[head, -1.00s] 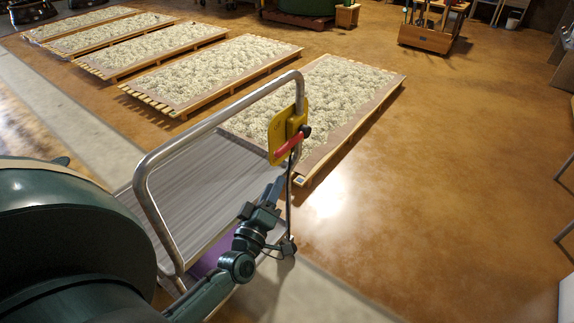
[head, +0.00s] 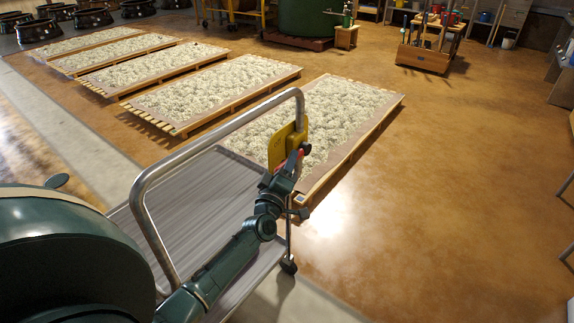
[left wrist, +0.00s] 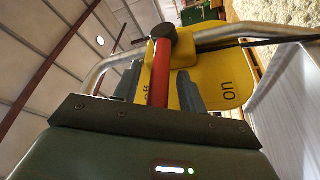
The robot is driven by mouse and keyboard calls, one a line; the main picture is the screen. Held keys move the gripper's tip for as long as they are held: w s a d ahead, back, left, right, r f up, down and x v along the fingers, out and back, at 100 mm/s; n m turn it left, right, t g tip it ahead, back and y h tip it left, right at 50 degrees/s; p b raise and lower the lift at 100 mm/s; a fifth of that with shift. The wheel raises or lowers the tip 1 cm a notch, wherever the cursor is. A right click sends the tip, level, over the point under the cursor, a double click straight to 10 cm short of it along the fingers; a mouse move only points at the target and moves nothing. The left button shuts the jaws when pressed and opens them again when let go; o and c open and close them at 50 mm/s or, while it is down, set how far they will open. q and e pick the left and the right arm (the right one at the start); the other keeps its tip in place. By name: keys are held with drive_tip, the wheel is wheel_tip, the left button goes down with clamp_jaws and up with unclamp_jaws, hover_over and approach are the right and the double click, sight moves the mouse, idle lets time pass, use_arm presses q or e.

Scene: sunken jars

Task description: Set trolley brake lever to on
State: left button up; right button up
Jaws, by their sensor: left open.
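The trolley's bent metal handle (head: 150,172) rises over its grey ribbed deck (head: 190,215). A yellow brake plate (head: 281,147) is fixed to the handle's right upright. In the left wrist view the red lever (left wrist: 160,78) has a dark round knob and lies across the plate. The lever partly covers a label ending in "ff"; "on" (left wrist: 230,96) is printed further right on the plate (left wrist: 205,75). My left gripper (left wrist: 158,84) is open, with one finger on each side of the lever. In the head view my gripper (head: 284,172) hides most of the lever. My right gripper is out of view.
Several slatted pallets (head: 345,160) with pale, lumpy material lie beyond the trolley. A wooden tool cart (head: 424,57) stands at the back right. The brown floor (head: 440,170) to the right is open.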

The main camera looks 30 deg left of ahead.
use_arm(q)
clamp_jaws()
idle(0.5)
